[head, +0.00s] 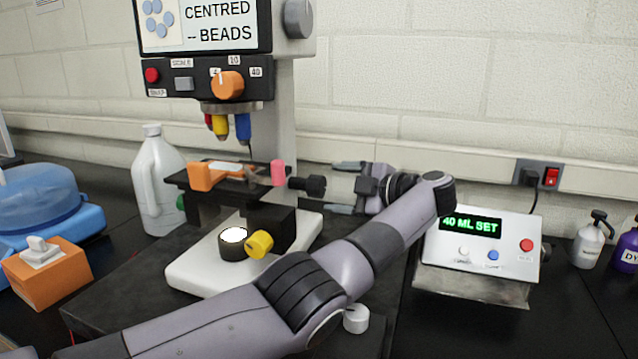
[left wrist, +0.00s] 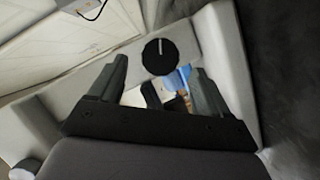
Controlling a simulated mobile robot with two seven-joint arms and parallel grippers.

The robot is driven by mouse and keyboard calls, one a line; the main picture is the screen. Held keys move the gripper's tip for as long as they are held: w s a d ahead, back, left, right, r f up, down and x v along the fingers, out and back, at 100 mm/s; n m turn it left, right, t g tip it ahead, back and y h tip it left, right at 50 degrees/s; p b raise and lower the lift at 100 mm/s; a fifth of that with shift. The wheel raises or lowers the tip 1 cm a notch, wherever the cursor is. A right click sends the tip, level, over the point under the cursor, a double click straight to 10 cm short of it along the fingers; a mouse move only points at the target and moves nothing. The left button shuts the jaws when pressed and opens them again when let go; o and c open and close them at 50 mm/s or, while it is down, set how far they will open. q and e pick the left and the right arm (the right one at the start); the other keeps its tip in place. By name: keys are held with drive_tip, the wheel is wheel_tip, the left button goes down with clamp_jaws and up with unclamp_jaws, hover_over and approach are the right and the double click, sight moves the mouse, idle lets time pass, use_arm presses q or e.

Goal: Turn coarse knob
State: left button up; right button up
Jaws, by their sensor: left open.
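The microscope carries a black knob (head: 312,186) on its right side, which I take to be the coarse knob; no label on it is readable. In the left wrist view a round dark knob (left wrist: 160,57) with a white line on its face shows end-on, just beyond the fingertips. My left gripper (head: 341,188) is open, with its fingers pointing left toward the black knob, one higher and one lower. It looks empty and a little short of the knob. In the left wrist view my left gripper (left wrist: 152,74) has its fingers spread to either side of the knob. My right gripper is not in view.
The stage (head: 190,182) and a yellow knob (head: 259,244) are left of my arm. A control box (head: 480,240) reading "40 ML SET" stands right. A white jug (head: 158,180) stands behind left. A small white cap (head: 356,318) lies close to my forearm.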

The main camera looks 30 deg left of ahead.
sight(323, 187)
use_arm(q)
drive_tip(key=p+x, duration=0.1)
drive_tip(key=x, duration=0.5)
drive_tip(key=shift+a, duration=0.1)
drive_tip(key=c, duration=1)
